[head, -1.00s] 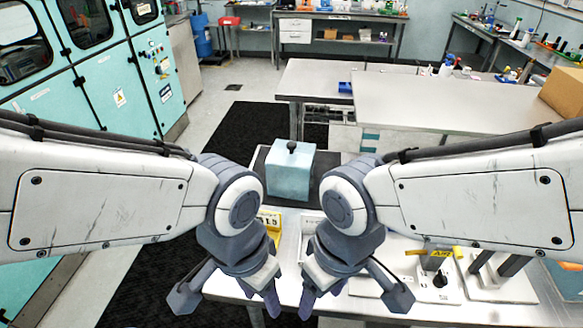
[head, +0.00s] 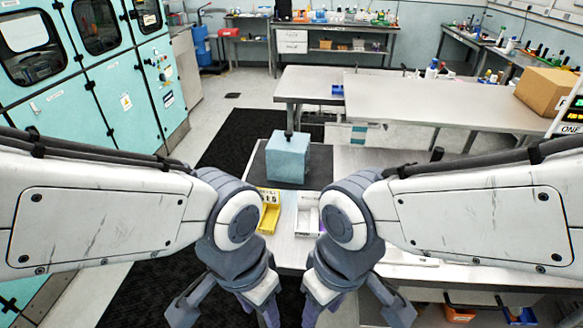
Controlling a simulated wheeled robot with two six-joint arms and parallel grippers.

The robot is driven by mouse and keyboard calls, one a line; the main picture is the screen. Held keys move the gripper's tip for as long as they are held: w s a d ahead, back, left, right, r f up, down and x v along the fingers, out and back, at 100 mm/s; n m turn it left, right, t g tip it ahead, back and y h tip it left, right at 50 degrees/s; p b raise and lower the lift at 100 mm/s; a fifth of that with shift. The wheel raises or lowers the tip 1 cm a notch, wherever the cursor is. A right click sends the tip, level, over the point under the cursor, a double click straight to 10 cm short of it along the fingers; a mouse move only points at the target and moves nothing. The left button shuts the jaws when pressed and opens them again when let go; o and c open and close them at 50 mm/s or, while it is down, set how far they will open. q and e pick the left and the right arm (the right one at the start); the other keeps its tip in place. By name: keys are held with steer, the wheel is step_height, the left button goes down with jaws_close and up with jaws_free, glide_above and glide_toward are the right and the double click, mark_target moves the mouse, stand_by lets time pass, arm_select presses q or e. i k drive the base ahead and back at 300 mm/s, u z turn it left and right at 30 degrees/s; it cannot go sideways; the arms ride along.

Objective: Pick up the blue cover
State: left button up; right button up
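The blue cover (head: 287,160) is a light blue box-shaped piece with a black knob on top. It sits upright on a dark mat (head: 318,163) at the far part of the table in front of me. My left gripper (head: 258,314) and my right gripper (head: 322,312) hang at the bottom of the head view, nearer to me than the cover and well apart from it. What is under the cover is hidden.
A yellow bin (head: 268,218) and a white bin (head: 306,220) stand on the table between the cover and my grippers. A long grey bench (head: 430,100) lies beyond, with a cardboard box (head: 545,90) on it. Teal cabinets (head: 90,95) stand at the left.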

mark_target(287, 152)
steer(key=u, duration=0.65)
steer(key=i, duration=1.05)
steer(key=z, duration=0.35)
